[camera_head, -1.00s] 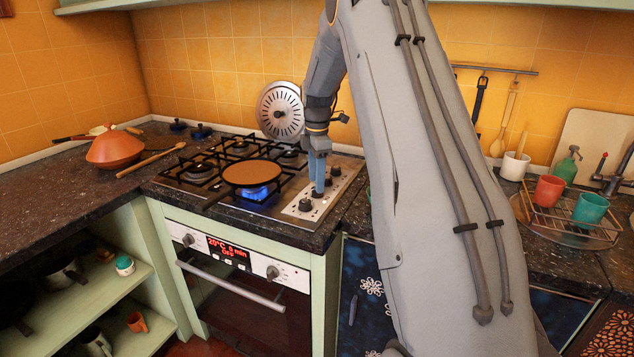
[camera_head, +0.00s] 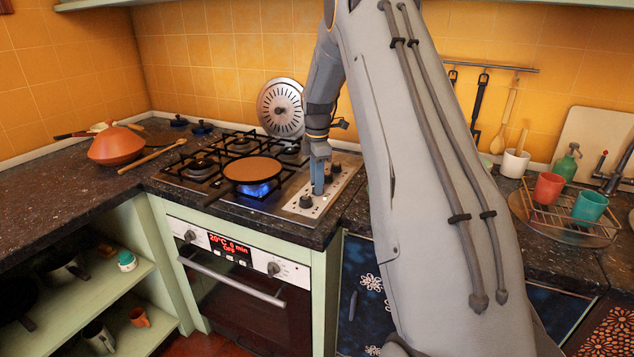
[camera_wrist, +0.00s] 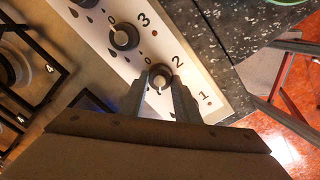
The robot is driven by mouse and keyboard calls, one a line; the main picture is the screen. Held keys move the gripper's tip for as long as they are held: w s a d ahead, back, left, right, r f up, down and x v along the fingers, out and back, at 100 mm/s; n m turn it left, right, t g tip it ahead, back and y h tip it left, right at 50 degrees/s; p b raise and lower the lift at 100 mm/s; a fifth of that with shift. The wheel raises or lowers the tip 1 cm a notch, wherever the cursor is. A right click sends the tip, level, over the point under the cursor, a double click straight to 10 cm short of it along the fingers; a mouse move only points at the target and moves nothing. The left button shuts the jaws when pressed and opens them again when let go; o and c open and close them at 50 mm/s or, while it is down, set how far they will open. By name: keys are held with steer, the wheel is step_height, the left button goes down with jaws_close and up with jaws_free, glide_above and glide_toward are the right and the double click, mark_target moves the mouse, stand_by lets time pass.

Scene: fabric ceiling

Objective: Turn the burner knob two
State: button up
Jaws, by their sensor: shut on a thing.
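Burner knob two (camera_wrist: 160,75) is a dark round knob with a pale pointer mark, beside the printed "2" on the light control strip (camera_wrist: 205,83). My gripper (camera_wrist: 162,92) points down at the strip, with one finger on each side of this knob, shut on it. The pale mark points toward the lower part of the wrist view, between the fingers. In the head view my gripper (camera_head: 318,188) stands over the strip at the right of the stove, and its fingers hide most of knob two.
Knob three (camera_wrist: 124,37) is close beside the gripper. Another knob (camera_head: 305,202) sits in front of it. A brown pan (camera_head: 252,170) stands on the front burner over a blue flame (camera_head: 254,189). A round metal lid (camera_head: 281,108) leans on the wall behind.

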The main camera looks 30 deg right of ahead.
steer(key=shift+m, duration=0.3)
steer(key=m, duration=0.6)
steer(key=shift+w+b, duration=0.15)
steer(key=shift+b, duration=0.25)
steer(key=m, duration=0.6)
steer(key=shift+w+m+b, duration=0.1)
steer(key=shift+m+b, duration=0.25)
steer(key=shift+m, duration=0.05)
steer(key=m, duration=0.3)
steer(key=shift+m, duration=0.3)
steer(key=m+b, duration=0.1)
steer(key=m, duration=0.2)
steer(key=shift+d+r+m+g, duration=0.1)
steer(key=shift+m+g, duration=0.2)
steer(key=m, duration=0.6)
steer(key=shift+d+m+b, duration=0.1)
steer(key=shift+m+b, duration=0.2)
steer(key=o, duration=1)
